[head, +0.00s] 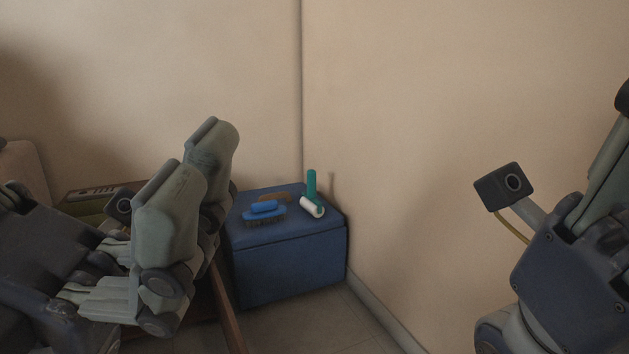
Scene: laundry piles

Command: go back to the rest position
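My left gripper (203,175) reaches in from the left, its two thick grey-green fingers pointing up and to the right. A gap shows low between the fingers, but they overlap from this angle, so I cannot tell how wide they are apart. No held item shows. On the right edge, part of my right arm and its wrist camera show. The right gripper's fingertips run out of the frame at the upper right.
A blue box (290,264) stands in the room corner. On its top lie a blue brush (264,211) and a white lint roller (312,207) with a green handle. Low wooden furniture (226,310) is behind and below my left gripper. Bare walls meet behind the box.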

